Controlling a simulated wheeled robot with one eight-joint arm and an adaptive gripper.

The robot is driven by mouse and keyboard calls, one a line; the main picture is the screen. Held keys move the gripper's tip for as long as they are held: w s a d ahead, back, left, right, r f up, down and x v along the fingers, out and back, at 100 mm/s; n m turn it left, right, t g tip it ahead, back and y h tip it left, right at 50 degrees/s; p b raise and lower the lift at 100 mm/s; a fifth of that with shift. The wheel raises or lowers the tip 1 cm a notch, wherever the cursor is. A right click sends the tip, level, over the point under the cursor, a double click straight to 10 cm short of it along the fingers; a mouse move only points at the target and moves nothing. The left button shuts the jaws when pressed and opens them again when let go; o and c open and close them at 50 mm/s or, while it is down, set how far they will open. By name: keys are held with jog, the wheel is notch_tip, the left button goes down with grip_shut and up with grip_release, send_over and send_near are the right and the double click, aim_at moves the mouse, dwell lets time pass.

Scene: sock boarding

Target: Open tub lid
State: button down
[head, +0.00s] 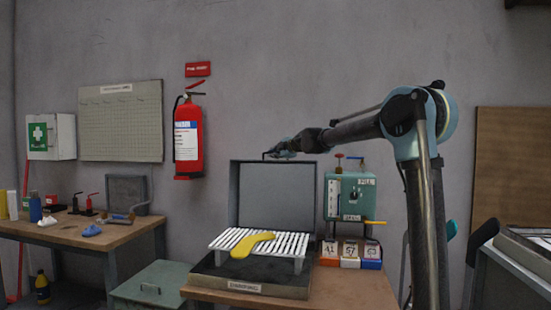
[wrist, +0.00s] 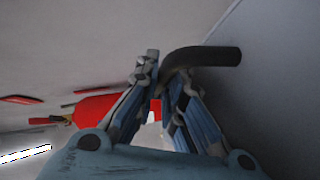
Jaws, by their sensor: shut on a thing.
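The tub (head: 245,288) is a dark shallow box on the wooden bench. Its grey lid (head: 273,195) stands up, close to upright, at the tub's back; its flat inner face shows in the head view. My gripper (head: 275,154) is at the lid's top edge. In the wrist view my gripper (wrist: 158,78) is shut on a dark bent handle (wrist: 210,55), which runs to a grey surface on the right that looks like the lid. A white slatted rack (head: 285,243) with a yellow sock-shaped board (head: 252,245) sits over the tub.
A teal control box (head: 351,197) with a yellow lever stands right of the lid. Numbered bins (head: 350,254) stand below it. A red extinguisher (head: 188,140) hangs on the wall at left. A green chest (head: 155,285) is left of the tub.

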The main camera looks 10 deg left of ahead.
jog(key=s+r, duration=0.1)
jog(key=s, duration=1.1)
jog(key=shift+r+n+t, duration=0.3)
jog(key=shift+r+t, duration=0.1)
jog(key=shift+d, duration=0.1)
jog(key=c, duration=2)
grip_release()
jog(key=shift+o, duration=0.2)
jog(key=v, duration=1.2)
jog(key=shift+w+f, duration=0.15)
jog(key=shift+d, duration=0.15)
